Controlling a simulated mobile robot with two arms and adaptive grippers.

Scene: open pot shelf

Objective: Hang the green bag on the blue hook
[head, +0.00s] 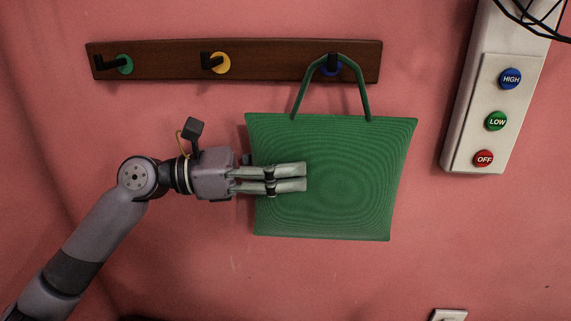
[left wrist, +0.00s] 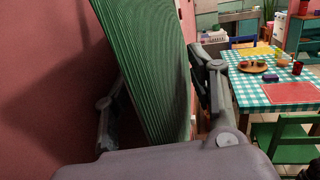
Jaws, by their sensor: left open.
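The green bag (head: 335,180) hangs flat near the pink wall, its handle looped over the blue hook (head: 332,66) at the right end of the rack. My left gripper (head: 296,178) is at the bag's left side, with finger parts showing in front of it. In the left wrist view the bag (left wrist: 158,65) stands between my two spread fingers, one on the wall side and one on the room side. The left gripper is open. The wall-side finger is mostly hidden by the bag in the head view. My right gripper is not in view.
The brown rack (head: 270,62) also has a green hook (head: 124,65) and a yellow hook (head: 220,63), both empty. A white box (head: 497,115) with buttons is on the wall at right. The left wrist view shows a checkered table (left wrist: 255,88) and a green chair (left wrist: 285,135).

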